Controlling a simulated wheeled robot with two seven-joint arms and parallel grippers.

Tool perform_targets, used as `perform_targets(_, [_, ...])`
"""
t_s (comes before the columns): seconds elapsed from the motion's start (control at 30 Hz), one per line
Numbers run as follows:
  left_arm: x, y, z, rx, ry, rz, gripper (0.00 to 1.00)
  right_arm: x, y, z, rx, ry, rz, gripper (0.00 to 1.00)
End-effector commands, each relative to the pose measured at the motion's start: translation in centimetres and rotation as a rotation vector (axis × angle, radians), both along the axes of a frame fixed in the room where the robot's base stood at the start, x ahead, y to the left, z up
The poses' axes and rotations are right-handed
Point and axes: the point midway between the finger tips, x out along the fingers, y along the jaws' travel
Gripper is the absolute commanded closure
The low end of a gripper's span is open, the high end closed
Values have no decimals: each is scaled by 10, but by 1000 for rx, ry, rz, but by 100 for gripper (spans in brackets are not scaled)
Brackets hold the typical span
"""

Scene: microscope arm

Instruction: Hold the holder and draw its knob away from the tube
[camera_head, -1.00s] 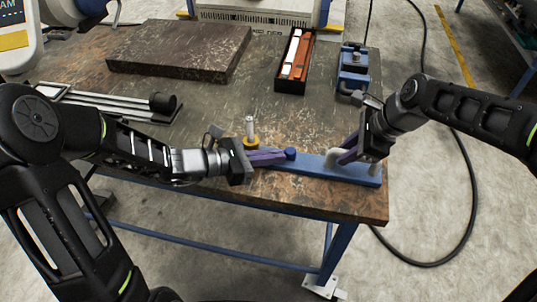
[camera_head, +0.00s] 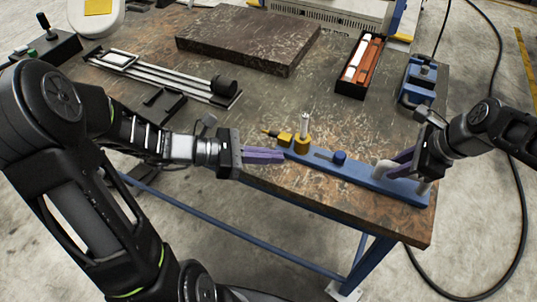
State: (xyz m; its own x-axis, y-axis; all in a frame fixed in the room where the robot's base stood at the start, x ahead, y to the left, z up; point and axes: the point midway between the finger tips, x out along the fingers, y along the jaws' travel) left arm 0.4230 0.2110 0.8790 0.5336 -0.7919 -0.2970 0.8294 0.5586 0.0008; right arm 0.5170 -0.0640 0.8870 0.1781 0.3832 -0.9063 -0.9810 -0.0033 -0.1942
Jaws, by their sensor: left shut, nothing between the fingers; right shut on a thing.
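The holder is a long blue bar (camera_head: 366,178) lying along the table's front edge. Near its left end a pale upright tube (camera_head: 304,124) stands in a yellow fitting (camera_head: 302,145). A round dark-blue knob (camera_head: 340,157) sits on the bar to the right. My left gripper (camera_head: 283,155) is shut and empty, its purple fingertips beside the bar's left end. My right gripper (camera_head: 388,170) is shut on the holder near a white post (camera_head: 381,168); the exact contact is partly hidden.
A dark slab (camera_head: 247,38), a black box with orange and white items (camera_head: 361,65), and a blue vise-like device (camera_head: 419,82) stand farther back. A metal rail stand (camera_head: 165,78) lies at the left. The table middle is clear.

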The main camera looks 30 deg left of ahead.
Motion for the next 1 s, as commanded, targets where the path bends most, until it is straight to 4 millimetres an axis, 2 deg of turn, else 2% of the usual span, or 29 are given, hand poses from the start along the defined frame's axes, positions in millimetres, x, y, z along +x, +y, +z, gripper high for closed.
perform_targets(0.13, [-4, 6, 3, 1, 1, 0, 100, 1, 1, 2, 4, -4, -2, 100])
perform_targets(0.47, [-4, 6, 3, 0, 0, 0, 100, 1, 0, 2, 3, -4, -2, 100])
perform_targets(0.5, [-4, 6, 3, 0, 0, 0, 100, 1, 0, 2, 3, -4, -2, 75])
perform_targets(0.8, [-4, 6, 2, 0, 0, 0, 100, 1, 0, 1, 1, -1, -1, 52])
perform_targets(1.0, [-4, 6, 2, 0, 0, 0, 100, 0, 0, 0, 0, -1, -1, 52])
